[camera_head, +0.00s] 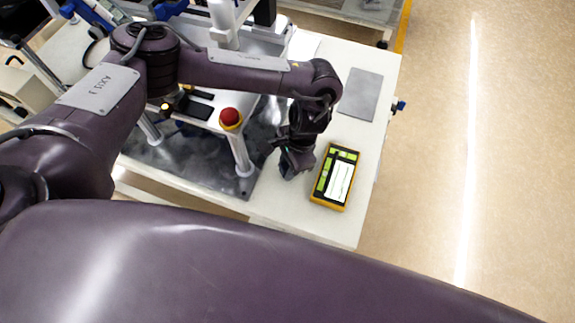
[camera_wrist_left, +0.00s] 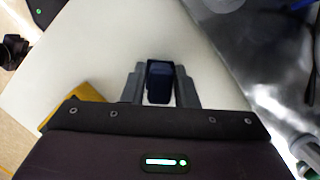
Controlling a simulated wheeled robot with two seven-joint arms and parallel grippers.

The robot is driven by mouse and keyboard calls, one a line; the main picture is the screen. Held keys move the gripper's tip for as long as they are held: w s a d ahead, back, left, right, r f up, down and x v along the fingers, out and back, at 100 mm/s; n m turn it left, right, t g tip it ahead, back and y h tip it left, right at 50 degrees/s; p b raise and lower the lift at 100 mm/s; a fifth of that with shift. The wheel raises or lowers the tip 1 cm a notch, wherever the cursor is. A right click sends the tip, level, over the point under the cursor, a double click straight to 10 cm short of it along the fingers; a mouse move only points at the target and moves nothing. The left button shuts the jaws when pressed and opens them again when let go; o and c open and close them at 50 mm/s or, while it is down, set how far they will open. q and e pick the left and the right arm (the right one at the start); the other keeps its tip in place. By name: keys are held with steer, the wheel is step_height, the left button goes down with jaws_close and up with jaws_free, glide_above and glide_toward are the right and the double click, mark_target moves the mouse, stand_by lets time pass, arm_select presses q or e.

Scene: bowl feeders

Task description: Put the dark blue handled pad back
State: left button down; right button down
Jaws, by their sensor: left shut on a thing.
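The dark blue handled pad (camera_wrist_left: 159,82) shows in the left wrist view between the two grey fingers of my left gripper (camera_wrist_left: 159,88), which is shut on it. Only its dark top part shows there; the fingers hide its sides. In the head view my left gripper (camera_head: 291,170) points down at the white table (camera_head: 280,222), between the metal plate and a yellow device. The pad is mostly hidden by the gripper there, and I cannot tell whether it touches the table. My right gripper is out of view.
The yellow device (camera_head: 336,178) with a lit screen lies just right of my left gripper. A flat grey rectangle (camera_head: 361,95) lies farther back on the table. A red button (camera_head: 231,117) and a machine on a metal plate (camera_head: 190,160) stand to the left. Clear floor lies right.

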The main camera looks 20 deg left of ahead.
arm_select(q)
steer(key=shift+f, duration=0.15)
steer(key=c, duration=1.5)
jaws_free()
steer(key=o, duration=0.4)
steer(key=shift+c, duration=0.2)
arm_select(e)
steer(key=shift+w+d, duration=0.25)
arm_select(q)
steer(key=shift+w+d+r, duration=0.1)
steer(key=shift+r, duration=0.3)
steer(key=v, duration=1.1)
steer(key=shift+r, duration=0.3)
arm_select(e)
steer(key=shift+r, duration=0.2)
